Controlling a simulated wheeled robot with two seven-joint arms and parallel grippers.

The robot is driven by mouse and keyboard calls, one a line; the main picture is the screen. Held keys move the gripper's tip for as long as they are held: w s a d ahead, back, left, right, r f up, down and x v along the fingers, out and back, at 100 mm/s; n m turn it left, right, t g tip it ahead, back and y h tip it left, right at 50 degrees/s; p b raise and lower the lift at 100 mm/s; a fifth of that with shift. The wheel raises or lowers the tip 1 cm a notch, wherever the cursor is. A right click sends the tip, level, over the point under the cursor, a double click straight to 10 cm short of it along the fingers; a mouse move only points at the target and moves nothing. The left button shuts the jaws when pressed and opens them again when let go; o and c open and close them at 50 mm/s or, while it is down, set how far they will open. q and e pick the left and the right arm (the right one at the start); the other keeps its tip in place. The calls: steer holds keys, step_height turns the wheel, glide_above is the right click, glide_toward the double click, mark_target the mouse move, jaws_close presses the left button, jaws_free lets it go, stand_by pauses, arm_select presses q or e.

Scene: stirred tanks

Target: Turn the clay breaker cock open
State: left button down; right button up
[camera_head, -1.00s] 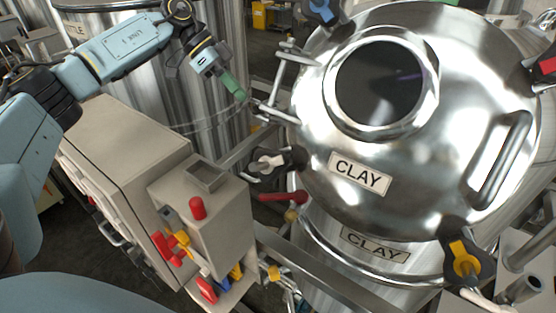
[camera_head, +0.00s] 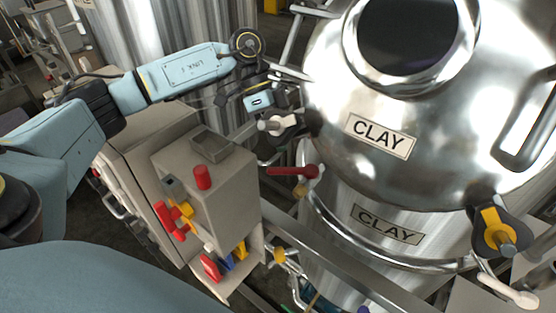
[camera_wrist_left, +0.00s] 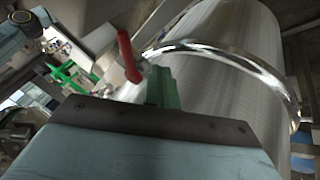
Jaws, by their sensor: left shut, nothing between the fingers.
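The lever points left in the head view. In the left wrist view, the red lever (camera_wrist_left: 128,58) stands just left of the green fingers. My left gripper (camera_head: 259,102) is above and left of the lever in the head view, with its fingers mostly hidden there. In the left wrist view, the green fingers of the left gripper (camera_wrist_left: 161,86) are shut and empty, apart from the lever. My right gripper is not in view.
A pale clamp knob (camera_head: 272,124) on the lid's rim is close to my left gripper. A grey control box (camera_head: 225,190) with a red button (camera_head: 202,177) stands to the left. A yellow clamp (camera_head: 492,228) is at right.

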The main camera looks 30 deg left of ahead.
mark_target(288, 171)
arm_select(q)
steer(key=shift+s+d+f+b, duration=0.15)
steer(key=shift+s+d+b, duration=0.15)
steer(key=shift+s+d, duration=0.35)
steer(key=shift+s+d+f+b, duration=0.1)
steer(key=shift+s+d+b, duration=0.2)
steer(key=shift+s, duration=0.6)
steer(key=shift+w, duration=0.25)
